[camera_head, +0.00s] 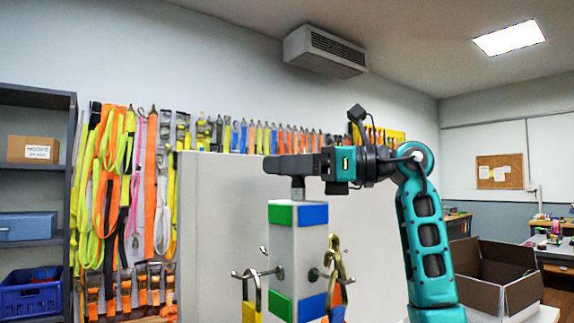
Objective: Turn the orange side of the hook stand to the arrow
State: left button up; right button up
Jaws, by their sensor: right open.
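The hook stand (298,250) is a pale upright post with a short grey stem (298,188) on top. Its left visible face has green patches (280,214) and its right visible face has blue patches (313,214). The orange side is not in view, and I see no arrow. My right gripper (292,165) is open, level, pointing left right over the top of the stem. I cannot tell whether the jaws touch or surround it. My left gripper is not in view.
Hooks on the stand carry a yellow strap (250,311) at left and a brassy buckle (336,262) with strap at right. A grey panel (220,240) stands behind. Straps (110,180) hang on the wall. An open cardboard box (490,272) is right of my arm.

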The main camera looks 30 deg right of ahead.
grip_shut()
dwell(0.7)
